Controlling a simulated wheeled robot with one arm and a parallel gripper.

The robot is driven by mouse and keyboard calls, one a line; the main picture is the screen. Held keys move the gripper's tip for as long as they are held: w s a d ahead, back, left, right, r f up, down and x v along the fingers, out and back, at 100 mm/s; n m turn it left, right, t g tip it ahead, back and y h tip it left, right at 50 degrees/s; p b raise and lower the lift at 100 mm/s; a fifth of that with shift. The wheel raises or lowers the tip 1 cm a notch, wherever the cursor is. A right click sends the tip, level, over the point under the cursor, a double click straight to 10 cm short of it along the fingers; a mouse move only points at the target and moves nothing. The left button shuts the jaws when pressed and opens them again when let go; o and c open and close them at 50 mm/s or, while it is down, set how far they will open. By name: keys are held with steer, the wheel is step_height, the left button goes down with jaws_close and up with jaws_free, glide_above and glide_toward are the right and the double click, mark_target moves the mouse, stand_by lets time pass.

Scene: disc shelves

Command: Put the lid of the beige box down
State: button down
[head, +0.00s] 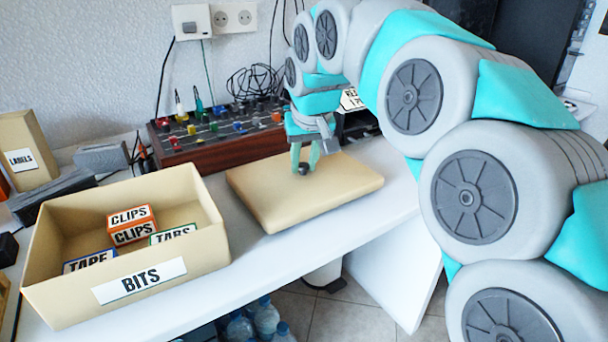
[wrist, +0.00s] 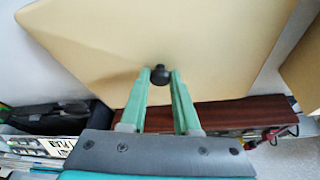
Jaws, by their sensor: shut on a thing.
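The beige lid (head: 300,205) is a flat tan slab with a small dark knob (head: 303,168) on top. In the head view it is at the white table, right of the open beige box (head: 150,270) labelled BITS. I cannot tell whether it touches the table top. My gripper (head: 308,163) points down at the lid, its green fingers shut on the knob. In the wrist view the fingers (wrist: 161,82) close around the knob (wrist: 160,75), with the lid (wrist: 150,35) filling the upper view. The box holds small cartons labelled CLIPS (head: 132,232), TAPE (head: 90,261) and TABS (head: 173,233).
A mixing panel with coloured knobs (head: 215,135) stands behind the lid. A LABELS box (head: 25,150) and grey items (head: 100,157) are at the left. The table's front edge runs close to the lid. Bottles (head: 265,318) are on the floor below.

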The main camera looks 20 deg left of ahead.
mark_target(304, 176)
steer(key=shift+f, duration=1.75)
steer(key=c, duration=0.6)
jaws_free()
steer(key=shift+f, duration=0.1)
steer(key=shift+c, duration=0.2)
steer(key=shift+s+r, duration=0.1)
steer(key=shift+r, duration=0.45)
steer(key=v, duration=1.1)
steer(key=shift+s+d, duration=0.1)
steer(key=shift+d, duration=0.05)
